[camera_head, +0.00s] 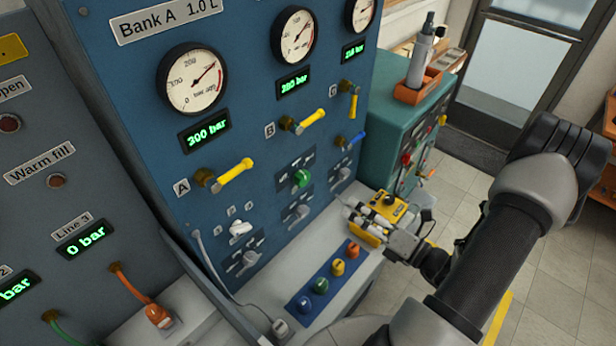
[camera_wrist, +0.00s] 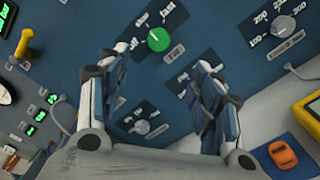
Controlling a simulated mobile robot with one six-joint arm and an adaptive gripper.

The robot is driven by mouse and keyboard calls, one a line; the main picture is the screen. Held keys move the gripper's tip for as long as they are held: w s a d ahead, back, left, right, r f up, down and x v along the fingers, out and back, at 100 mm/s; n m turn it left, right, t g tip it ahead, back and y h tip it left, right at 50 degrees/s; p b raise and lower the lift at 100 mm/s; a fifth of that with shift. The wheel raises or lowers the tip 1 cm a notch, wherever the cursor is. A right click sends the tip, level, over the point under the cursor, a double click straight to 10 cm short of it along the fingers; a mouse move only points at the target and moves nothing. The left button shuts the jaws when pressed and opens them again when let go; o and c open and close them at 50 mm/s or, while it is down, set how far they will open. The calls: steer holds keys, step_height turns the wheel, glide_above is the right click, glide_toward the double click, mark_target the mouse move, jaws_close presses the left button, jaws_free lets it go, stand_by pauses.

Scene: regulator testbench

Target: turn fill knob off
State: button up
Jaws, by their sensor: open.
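A round green knob (camera_head: 301,178) sits on a dark label plate low on the blue panel. In the wrist view the green knob (camera_wrist: 158,39) has the word "fast" beside it. My gripper (camera_wrist: 160,75) is open and empty. Its two fingers stand apart, with the green knob beyond the gap between them and apparently not touched. In the head view my gripper (camera_head: 362,214) is right of and below the knob, over the bench.
Grey knobs (camera_head: 298,213) (camera_wrist: 142,127) sit near the green one. Yellow valve handles (camera_head: 234,171) stick out above. A yellow device (camera_head: 393,206) lies on the bench beside my gripper. A teal cabinet (camera_head: 399,118) stands behind.

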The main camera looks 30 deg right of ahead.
mark_target(305, 180)
steer(key=b+x, duration=0.1)
steer(key=x, duration=1.5)
steer(key=shift+w+a, duration=0.1)
steer(key=shift+c, duration=0.4)
steer(key=c, duration=1)
steer(key=shift+n, duration=0.3)
steer(key=n+b, duration=0.3)
steer(key=n, duration=0.3)
steer(key=shift+f, duration=0.1)
steer(key=n+b, duration=0.3)
steer(key=n, duration=0.2)
steer(key=shift+a+b, duration=0.1)
steer(key=shift+b, duration=0.3)
steer(key=shift+n, duration=0.4)
steer(key=o, duration=1.1)
